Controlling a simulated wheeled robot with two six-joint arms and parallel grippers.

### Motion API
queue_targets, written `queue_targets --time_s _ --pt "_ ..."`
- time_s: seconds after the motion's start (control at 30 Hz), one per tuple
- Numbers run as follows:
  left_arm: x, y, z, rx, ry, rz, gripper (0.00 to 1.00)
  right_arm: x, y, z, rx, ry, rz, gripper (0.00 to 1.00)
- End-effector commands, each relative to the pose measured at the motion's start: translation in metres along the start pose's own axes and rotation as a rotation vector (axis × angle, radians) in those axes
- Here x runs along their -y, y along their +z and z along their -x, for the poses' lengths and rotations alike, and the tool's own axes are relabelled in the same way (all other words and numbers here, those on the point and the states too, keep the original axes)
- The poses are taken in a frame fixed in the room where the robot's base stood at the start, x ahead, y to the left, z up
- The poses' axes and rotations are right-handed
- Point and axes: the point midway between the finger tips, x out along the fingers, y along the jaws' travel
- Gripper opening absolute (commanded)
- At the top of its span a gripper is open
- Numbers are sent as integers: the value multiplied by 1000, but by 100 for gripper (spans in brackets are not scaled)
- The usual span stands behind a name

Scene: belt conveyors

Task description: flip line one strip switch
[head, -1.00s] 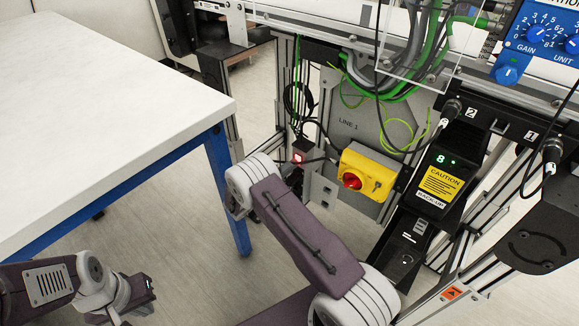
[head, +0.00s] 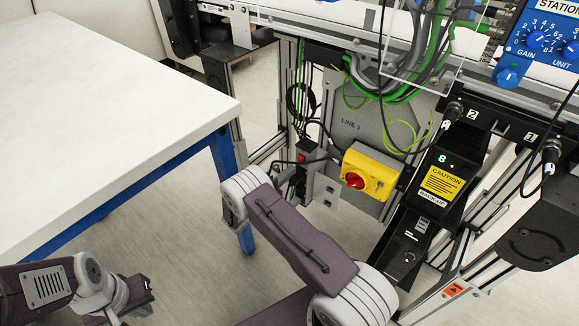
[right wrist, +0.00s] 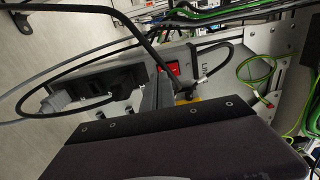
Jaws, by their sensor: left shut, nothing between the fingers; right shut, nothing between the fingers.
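The line one strip switch is a small red rocker (head: 302,157) on a dark power strip (head: 301,176) at the frame post, left of the grey LINE 1 panel (head: 355,125). It looks dull, not glowing, in the head view. In the right wrist view the red rocker (right wrist: 172,69) shows at the strip's end, above my right gripper's dark body (right wrist: 150,125). My left gripper (head: 145,289) is shut and empty at lower left.
A yellow box with a red knob (head: 368,173) is right of the strip. Black cables (head: 300,103) and green wires hang around it. A white table (head: 100,110) with blue legs stands left. Floor between table and frame is open.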

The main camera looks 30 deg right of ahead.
Motion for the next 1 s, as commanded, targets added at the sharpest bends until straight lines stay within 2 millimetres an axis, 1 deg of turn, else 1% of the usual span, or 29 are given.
queue_targets --time_s 0.03,0.2,0.3,0.4,0.5,0.6,1.0 --pt "0 -1 8 0 0 0 0 3 1 13 6 -1 2 0" --pt "0 -2 18 0 0 0 0 -1 1 56 5 -1 4 0" --pt "0 -2 21 0 0 0 0 -3 1 76 5 0 2 0" --pt "0 -2 23 0 0 0 0 -6 1 90 3 -1 2 0" --pt "0 -2 24 0 0 0 0 -6 0 98 2 -1 2 0" --pt "0 -2 24 0 0 0 0 -7 0 101 -1 -1 2 0" --pt "0 -2 24 0 0 0 0 -8 0 101 0 -1 3 0"
